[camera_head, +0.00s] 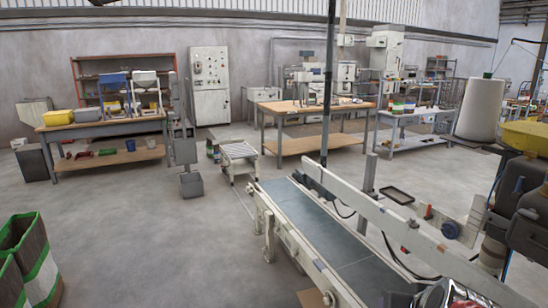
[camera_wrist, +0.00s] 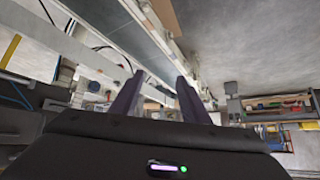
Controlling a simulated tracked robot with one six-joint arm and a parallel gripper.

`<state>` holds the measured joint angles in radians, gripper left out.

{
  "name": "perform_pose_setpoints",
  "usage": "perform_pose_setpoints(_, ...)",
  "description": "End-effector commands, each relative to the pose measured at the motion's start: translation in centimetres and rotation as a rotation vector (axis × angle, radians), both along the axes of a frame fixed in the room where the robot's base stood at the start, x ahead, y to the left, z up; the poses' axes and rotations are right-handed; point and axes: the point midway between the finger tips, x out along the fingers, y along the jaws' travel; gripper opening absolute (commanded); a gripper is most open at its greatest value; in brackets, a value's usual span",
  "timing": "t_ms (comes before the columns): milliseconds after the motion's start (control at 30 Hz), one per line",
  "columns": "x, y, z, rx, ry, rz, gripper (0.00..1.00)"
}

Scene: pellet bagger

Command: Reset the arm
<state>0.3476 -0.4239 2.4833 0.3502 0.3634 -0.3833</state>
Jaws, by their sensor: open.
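My gripper (camera_wrist: 158,80) shows in the wrist view, with its two dark fingers apart and nothing between them. Beyond the fingers is the pale-framed conveyor (camera_wrist: 146,38), which crosses that view at a slant. I cannot tell how far the fingertips are from it. The head view shows the same long conveyor (camera_head: 325,232) with a grey-blue belt, running from the middle toward the lower right. I cannot make out the gripper's fingers in the head view.
A wooden-topped bench (camera_head: 75,128) with bins stands at the back left, another workbench (camera_head: 283,107) at the back middle. A small roller stand (camera_head: 239,152) stands beyond the conveyor. Striped bags (camera_head: 40,272) stand at lower left. The floor (camera_head: 135,225) left of the conveyor is clear.

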Motion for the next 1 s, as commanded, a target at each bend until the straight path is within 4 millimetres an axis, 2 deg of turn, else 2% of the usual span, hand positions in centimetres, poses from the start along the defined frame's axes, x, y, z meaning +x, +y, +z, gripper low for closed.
perform_pose_setpoints(33, -0.9, 1.4, -0.1, 0.027, 0.034, 0.015, 0.42)
perform_pose_setpoints(200, -5.0, 4.9, -0.9, 0.089, 0.176, 0.036, 0.42)
perform_pose_setpoints(400, -9.6, 7.3, -0.8, 0.080, 0.305, 0.059, 0.42)
perform_pose_setpoints(500, -11.2, 8.0, -0.3, 0.048, 0.334, 0.090, 0.42)
perform_pose_setpoints(600, -11.9, 8.8, 0.6, 0.004, 0.323, 0.139, 0.42)
perform_pose_setpoints(800, -12.1, 10.8, 2.3, -0.023, 0.264, 0.215, 0.42)
perform_pose_setpoints(1000, -12.1, 11.2, 2.3, -0.025, 0.259, 0.231, 0.42)
